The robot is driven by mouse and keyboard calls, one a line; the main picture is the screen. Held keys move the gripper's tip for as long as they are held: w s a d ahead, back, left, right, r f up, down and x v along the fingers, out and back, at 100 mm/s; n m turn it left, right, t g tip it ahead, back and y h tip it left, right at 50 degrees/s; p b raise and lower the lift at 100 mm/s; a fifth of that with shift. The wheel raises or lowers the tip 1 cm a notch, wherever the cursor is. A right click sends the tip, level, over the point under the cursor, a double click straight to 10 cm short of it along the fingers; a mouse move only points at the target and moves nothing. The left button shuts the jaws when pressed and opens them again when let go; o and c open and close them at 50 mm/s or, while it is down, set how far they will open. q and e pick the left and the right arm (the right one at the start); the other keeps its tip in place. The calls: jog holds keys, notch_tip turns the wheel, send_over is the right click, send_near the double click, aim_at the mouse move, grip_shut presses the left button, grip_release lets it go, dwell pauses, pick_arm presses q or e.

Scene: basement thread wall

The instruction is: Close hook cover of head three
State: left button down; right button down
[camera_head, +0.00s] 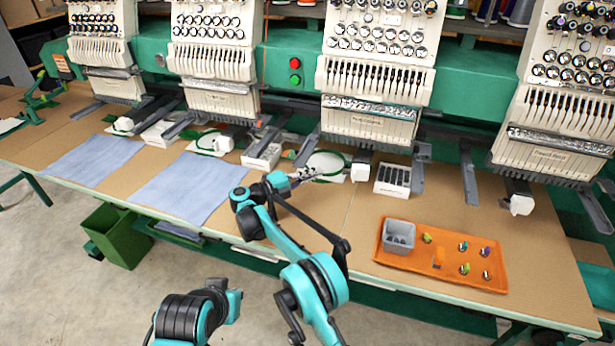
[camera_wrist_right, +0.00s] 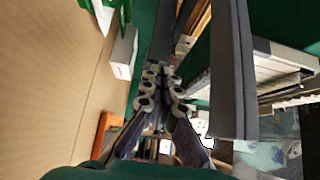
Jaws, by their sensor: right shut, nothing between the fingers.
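Of the embroidery heads, the third from the left (camera_head: 372,95) is a cream head with a row of needles. Below it, a white block that looks like its hook cover (camera_head: 361,166) sits at the end of the dark lower arm; I cannot tell whether it is open. My right gripper (camera_head: 312,174) is shut and empty, left of this block and apart from it, in front of a green hoop (camera_head: 338,153). In the right wrist view the fingers (camera_wrist_right: 166,78) are together beside a long dark bar (camera_wrist_right: 232,70). Only part of my left arm shows; its gripper is out of view.
A white box with dark slots (camera_head: 392,180) stands right of the block. An orange tray (camera_head: 385,262) with a grey bin (camera_head: 397,236) and small spools lies at the front right. Blue cloths (camera_head: 188,188) lie at left. Dark bars (camera_head: 468,175) project under the heads.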

jog(key=n+t+y+p, duration=0.4)
jog(key=n+t+y, duration=0.2)
jog(key=t+y, duration=0.1)
send_near(361, 175)
jog(key=s+d, duration=0.3)
jog(key=s, duration=0.1)
jog(key=shift+n+y, duration=0.3)
jog(key=w+b, duration=0.1)
jog(key=w, duration=0.2)
jog(key=w+b, duration=0.1)
jog(key=w, duration=0.2)
jog(key=w+b, duration=0.1)
jog(key=w, duration=0.2)
jog(key=shift+w+d+r, duration=0.1)
jog(key=shift+d+r, duration=0.15)
jog(key=shift+a, duration=0.35)
jog(key=shift+r, duration=0.1)
